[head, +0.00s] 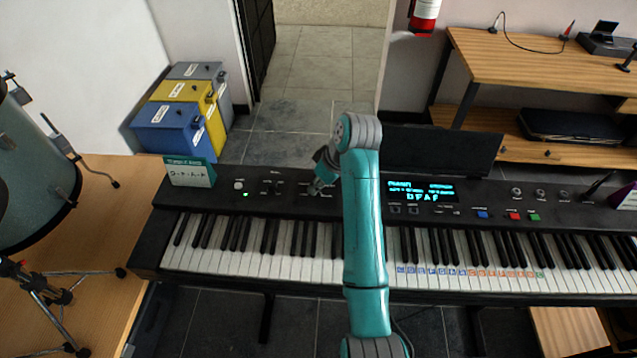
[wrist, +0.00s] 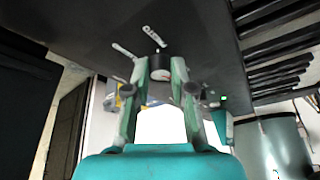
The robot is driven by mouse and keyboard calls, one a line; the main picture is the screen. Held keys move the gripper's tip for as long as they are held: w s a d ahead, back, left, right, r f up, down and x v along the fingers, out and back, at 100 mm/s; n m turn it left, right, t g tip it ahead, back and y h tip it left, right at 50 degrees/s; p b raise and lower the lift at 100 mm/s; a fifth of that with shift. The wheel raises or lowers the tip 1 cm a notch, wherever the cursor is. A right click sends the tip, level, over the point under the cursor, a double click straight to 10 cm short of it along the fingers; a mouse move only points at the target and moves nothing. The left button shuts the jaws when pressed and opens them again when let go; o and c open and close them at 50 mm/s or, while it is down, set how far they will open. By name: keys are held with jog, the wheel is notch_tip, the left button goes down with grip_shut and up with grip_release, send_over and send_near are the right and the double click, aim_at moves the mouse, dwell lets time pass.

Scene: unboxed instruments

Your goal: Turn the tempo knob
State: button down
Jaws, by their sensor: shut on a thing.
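A black digital piano (head: 270,200) with a control panel along its back spans the view. My gripper (head: 318,186) is down at the panel, left of the lit display (head: 422,191). In the wrist view my gripper (wrist: 161,72) is shut on a small round dark knob (wrist: 161,63), one fingertip on each side. The knob has a pale face with a small reddish mark. Its label is too small to read, so I cannot confirm that it is the tempo knob. In the head view the gripper and arm hide the knob.
A small card stand (head: 190,171) stands on the piano's left end. Round knobs (head: 540,193) and coloured buttons (head: 515,216) lie to the right. Drums (head: 35,170) stand at left, storage boxes (head: 180,115) behind. A wooden desk (head: 520,65) is at back right.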

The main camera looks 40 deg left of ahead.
aim_at(328, 197)
dwell(0.4)
jog(key=c, duration=1)
grip_release()
jog(key=v, duration=0.6)
jog(key=shift+w+d+r, duration=0.1)
jog(key=shift+r, duration=0.1)
jog(key=shift+d+r, duration=0.2)
jog(key=shift+r, duration=0.25)
